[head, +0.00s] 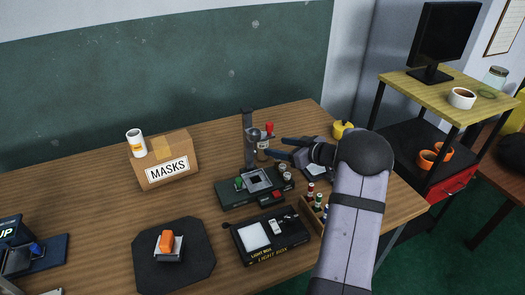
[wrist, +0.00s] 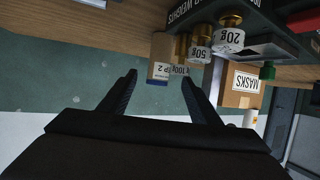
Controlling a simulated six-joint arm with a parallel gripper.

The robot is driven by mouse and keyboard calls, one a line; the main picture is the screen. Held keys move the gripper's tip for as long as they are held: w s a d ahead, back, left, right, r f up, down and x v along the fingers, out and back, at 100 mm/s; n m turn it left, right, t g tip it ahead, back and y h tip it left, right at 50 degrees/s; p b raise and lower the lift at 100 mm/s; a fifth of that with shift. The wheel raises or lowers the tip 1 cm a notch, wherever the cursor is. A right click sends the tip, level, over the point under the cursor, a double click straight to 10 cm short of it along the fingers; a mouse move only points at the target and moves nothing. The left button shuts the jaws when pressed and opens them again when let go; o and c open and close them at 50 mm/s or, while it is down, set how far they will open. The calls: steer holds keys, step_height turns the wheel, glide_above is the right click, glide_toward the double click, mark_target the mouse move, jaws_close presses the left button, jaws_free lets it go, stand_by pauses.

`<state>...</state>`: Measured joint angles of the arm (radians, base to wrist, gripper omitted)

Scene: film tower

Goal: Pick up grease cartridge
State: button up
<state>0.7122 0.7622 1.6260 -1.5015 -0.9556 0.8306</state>
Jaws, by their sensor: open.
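No label in view reads as grease. A white cylinder with an orange-yellow label (head: 136,143) stands upright on top of the cardboard MASKS box (head: 165,162), at the back left of the table; it may be the grease cartridge. In the wrist view, which is upside down, a white cylinder (wrist: 250,118) also shows by the MASKS box (wrist: 241,88). My gripper (head: 280,147) is open and empty, well to the right of that box and above the table. Its two dark fingers (wrist: 159,78) are spread in the wrist view, with nothing between them.
A dark device with an upright column (head: 249,140) stands near my gripper. A red-capped bottle (head: 267,138) is beside the column. A light box (head: 271,241), small bottles (head: 311,192) and a black mat (head: 145,270) with an orange item (head: 166,241) lie nearer. Table space left of the device is clear.

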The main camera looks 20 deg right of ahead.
mark_target(267, 143)
steer(key=shift+r+p+x, duration=0.15)
steer(key=shift+p+x, duration=0.05)
steer(key=shift+x, duration=1.65)
steer(key=shift+r+p+x, duration=0.1)
steer(key=shift+p+x, duration=0.1)
steer(key=shift+x, duration=1.6)
steer(key=shift+w, duration=0.1)
steer(key=c, duration=1.2)
